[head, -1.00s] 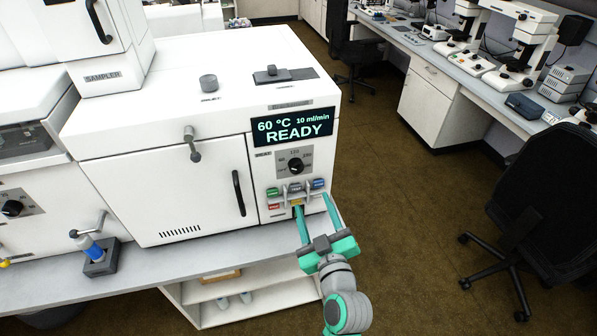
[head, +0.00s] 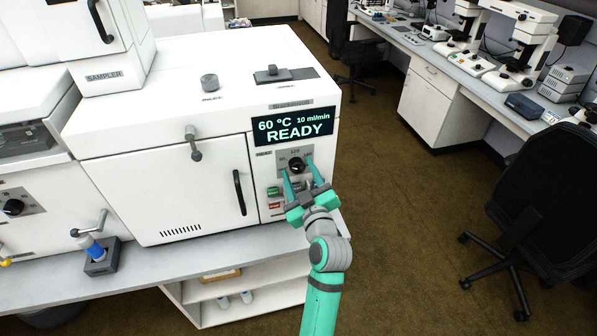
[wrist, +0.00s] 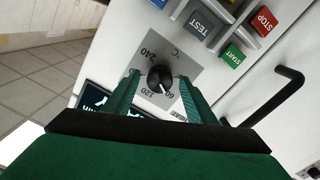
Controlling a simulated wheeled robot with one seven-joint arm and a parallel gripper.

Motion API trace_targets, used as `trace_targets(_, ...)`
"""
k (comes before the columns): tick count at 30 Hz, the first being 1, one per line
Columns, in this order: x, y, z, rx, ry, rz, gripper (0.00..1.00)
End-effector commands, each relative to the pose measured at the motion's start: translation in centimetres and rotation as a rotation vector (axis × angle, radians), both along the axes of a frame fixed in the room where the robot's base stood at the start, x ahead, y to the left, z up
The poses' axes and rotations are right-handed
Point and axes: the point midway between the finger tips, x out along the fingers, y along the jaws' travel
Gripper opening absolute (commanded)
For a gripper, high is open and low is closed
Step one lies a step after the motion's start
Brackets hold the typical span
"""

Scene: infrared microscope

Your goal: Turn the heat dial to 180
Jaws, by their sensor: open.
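The heat dial (head: 296,165) is a round black knob on a grey scale plate, on the front of the white instrument. In the wrist view the dial (wrist: 160,79) has a white pointer line directed toward the 60 mark; 120 and 240 also show on the scale. My gripper (head: 299,166) is open, with its two green fingers on either side of the dial. In the wrist view my gripper (wrist: 159,82) shows gaps between each finger and the knob. The display (head: 291,130) above reads 60 °C, 10 ml/min, READY.
Below the dial is a row of coloured buttons, including green START (wrist: 233,55), red STOP (wrist: 264,21) and grey TEST (wrist: 202,24). A black door handle (head: 239,192) sticks out to the left of the panel. The floor to the right is clear up to a black chair (head: 545,190).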

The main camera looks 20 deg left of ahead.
Motion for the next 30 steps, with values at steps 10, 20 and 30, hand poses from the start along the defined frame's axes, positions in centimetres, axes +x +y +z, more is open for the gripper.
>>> trace_targets(10,0.24,0.35,0.00,0.000,0.000,0.002,0.51)
trace_targets(20,0.20,0.45,0.01,0.002,0.001,0.004,0.10)
trace_targets(30,0.22,0.36,0.05,0.088,0.058,0.003,0.10)
